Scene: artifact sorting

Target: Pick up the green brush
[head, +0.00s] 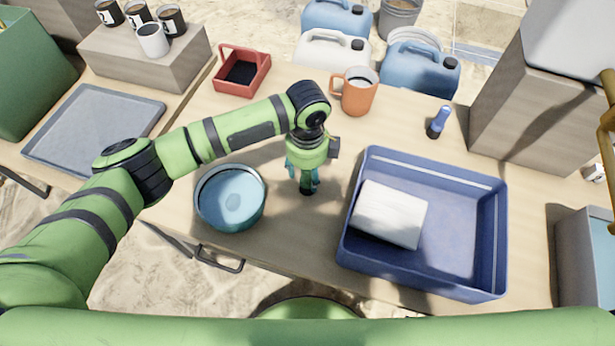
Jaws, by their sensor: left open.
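My left gripper (303,176) points down at the table between the blue bowl and the blue tray. Its teal fingers are open, one on each side of a small upright thing with a dark foot. This looks like the green brush (307,187); its upper part is hidden by the gripper. I cannot tell whether the fingers touch it. My right gripper is not in view.
A round blue bowl (205,205) stands close on the left. A deep blue tray (487,290) with a white block (389,214) is close on the right. Behind are an orange mug (358,96), a red caddy (260,82) and a blue-handled brush (439,121).

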